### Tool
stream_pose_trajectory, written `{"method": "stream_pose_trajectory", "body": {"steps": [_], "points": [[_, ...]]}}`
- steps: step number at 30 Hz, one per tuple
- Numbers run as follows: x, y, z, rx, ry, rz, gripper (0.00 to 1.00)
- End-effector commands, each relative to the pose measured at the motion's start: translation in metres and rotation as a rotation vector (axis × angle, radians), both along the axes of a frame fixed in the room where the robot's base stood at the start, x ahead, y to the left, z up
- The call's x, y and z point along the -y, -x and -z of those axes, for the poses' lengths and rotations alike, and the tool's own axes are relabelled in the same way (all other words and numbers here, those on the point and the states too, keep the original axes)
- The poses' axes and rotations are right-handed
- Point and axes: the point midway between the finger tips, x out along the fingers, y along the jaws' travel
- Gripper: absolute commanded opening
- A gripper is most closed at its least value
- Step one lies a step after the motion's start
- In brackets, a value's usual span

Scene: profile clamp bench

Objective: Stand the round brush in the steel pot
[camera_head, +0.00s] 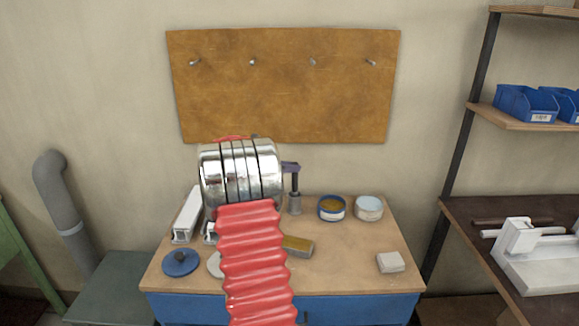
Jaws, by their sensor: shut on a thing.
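The steel pot (295,204) is a small grey cylinder near the back middle of the bench, just right of my wrist. A dark upright shaft (295,182), apparently the round brush, rises straight above the pot's mouth. Its lower end meets or enters the pot; I cannot tell whether it rests on the bottom. My gripper (291,167) shows only as a small dark purple-grey part sticking out right of my silver wrist. It is shut on the top of the brush. The rest of the gripper is hidden behind my wrist.
Right of the pot stand a blue-rimmed tin (332,208) and a pale round tin (369,208). A brown-topped block (298,246), a whitish block (390,262), a blue lid (181,262) and a white profile (187,214) lie on the bench (345,265). The front right is mostly clear.

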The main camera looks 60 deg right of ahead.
Motion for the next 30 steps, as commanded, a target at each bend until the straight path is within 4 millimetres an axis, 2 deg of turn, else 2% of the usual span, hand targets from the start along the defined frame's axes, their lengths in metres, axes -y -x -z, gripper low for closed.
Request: {"method": "stream_pose_trajectory", "body": {"steps": [5, 6, 15, 24, 30], "points": [[0.0, 0.0, 0.0, 0.0, 0.0, 0.0, 0.0], [0.0, 0.0, 0.0, 0.0, 0.0, 0.0, 0.2], [0.0, 0.0, 0.0, 0.0, 0.0, 0.0, 0.4], [-0.002, -0.001, -0.001, 0.0, 0.0, -0.001, 0.4], [-0.017, -0.007, -0.007, 0.0, -0.001, -0.003, 0.4]]}}
